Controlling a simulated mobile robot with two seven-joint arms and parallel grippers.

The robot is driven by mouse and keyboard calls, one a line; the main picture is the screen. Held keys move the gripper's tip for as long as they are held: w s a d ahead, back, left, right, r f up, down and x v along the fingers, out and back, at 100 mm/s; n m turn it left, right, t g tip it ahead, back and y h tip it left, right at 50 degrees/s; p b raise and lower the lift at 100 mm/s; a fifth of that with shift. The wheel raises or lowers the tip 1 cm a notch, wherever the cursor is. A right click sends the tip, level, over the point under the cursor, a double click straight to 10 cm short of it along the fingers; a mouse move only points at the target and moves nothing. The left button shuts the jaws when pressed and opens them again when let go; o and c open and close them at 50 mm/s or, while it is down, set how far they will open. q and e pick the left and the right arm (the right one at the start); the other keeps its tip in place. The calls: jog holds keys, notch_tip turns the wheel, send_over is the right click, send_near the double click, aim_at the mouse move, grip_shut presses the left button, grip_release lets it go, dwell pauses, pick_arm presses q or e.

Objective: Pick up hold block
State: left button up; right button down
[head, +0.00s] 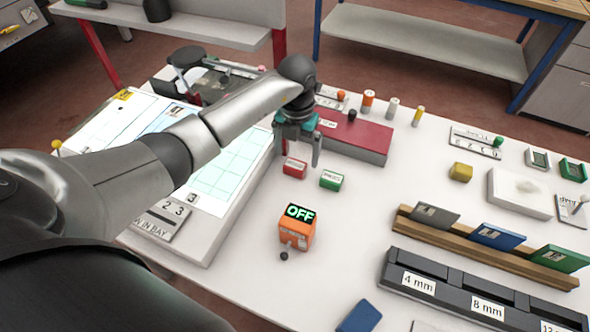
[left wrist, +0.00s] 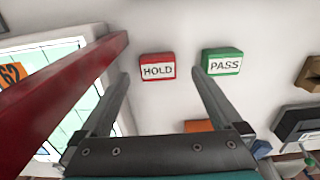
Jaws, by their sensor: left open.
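The hold block (left wrist: 158,67) is a small red block with a white HOLD label. It lies on the white table, and in the head view the red block (head: 295,167) is just left of the green block. The green PASS block (left wrist: 222,62) is to its right in the left wrist view; it also shows in the head view (head: 331,180). My left gripper (head: 297,160) is open and empty, pointing down above the blocks. In the left wrist view its fingers (left wrist: 160,82) frame the hold block, with the right finger near the PASS block. My right gripper is not in view.
A long red-topped box (head: 352,135) stands close behind the blocks. An orange OFF unit (head: 297,232) is in front. A lit panel with a grid (head: 222,168) lies to the left. A wooden rack with coloured plates (head: 480,249) is on the right. The table's middle is fairly clear.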

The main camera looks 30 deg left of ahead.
aim_at(295, 164)
pick_arm(q)
notch_tip(295, 164, down, 4)
jog(key=b, duration=0.3)
jog(key=shift+s+a+f, duration=0.1)
jog(key=shift+s+a, duration=0.05)
jog(key=shift+c, duration=0.2)
jog(key=c, duration=1.4)
